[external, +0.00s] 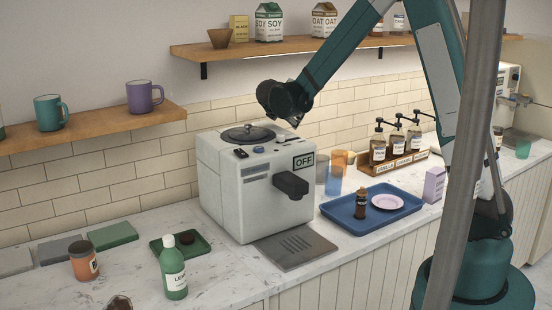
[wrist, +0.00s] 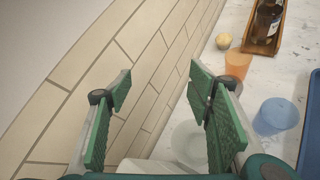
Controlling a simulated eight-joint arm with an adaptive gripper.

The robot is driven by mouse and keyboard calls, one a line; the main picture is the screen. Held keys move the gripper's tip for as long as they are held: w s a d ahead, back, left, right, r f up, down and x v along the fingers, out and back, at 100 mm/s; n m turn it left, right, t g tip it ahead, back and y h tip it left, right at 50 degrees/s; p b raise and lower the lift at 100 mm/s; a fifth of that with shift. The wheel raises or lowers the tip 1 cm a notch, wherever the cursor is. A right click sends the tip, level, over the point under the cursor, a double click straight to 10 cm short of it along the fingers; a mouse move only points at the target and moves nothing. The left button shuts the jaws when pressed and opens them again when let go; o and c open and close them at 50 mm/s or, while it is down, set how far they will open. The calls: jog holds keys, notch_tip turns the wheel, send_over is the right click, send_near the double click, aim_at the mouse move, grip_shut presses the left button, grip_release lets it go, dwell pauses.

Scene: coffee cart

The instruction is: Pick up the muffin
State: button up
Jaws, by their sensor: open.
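I cannot identify the muffin for certain. A small brown rounded thing (external: 187,239) on the green tray (external: 203,247) in the external view could be it. A dark brown thing (external: 119,302) at the bottom edge, partly cut off, could also be it. A small pale yellow round thing (wrist: 223,41) lies on the counter in the wrist view, beside the orange cup (wrist: 237,64). My gripper (external: 290,108) is raised above the right side of the white coffee machine. In the wrist view my gripper (wrist: 160,95) is open with nothing between its green fingers.
The coffee machine (external: 226,195) stands mid-counter. A blue tray (external: 345,215) holds a brown bottle (external: 361,200) and a lilac plate (external: 387,203). A blue cup (wrist: 276,116) and a clear cup (wrist: 190,142) stand near the tiled wall. A green bottle (external: 173,272) stands at front left.

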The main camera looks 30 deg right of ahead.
jog(key=w+d+f+m+g+y, duration=0.15)
jog(key=d+f+m, duration=0.3)
jog(key=d, duration=0.45)
jog(key=d+f+m+g+y, duration=0.1)
jog(key=d+f+m+g, duration=0.3)
jog(key=d, duration=0.5)
jog(key=m+y, duration=0.3)
jog(key=m, duration=0.7)
send_over(350, 153)
jog(key=a, duration=0.2)
jog(key=shift+g, duration=0.25)
jog(key=f, duration=0.5)
jog(key=f+b, duration=0.1)
jog(key=f, duration=0.1)
jog(key=shift+s+d+f, duration=0.15)
jog(key=shift+s+d, duration=0.05)
jog(key=shift+s, duration=0.2)
jog(key=shift+s+d+f+m+y, duration=0.1)
jog(key=shift+s+f+m+y, duration=0.05)
jog(key=shift+f+m+y, duration=0.15)
jog(key=shift+x, duration=1.3)
jog(key=shift+p+x, duration=0.3)
jog(key=shift+x, duration=2.35)
jog(key=c, duration=1)
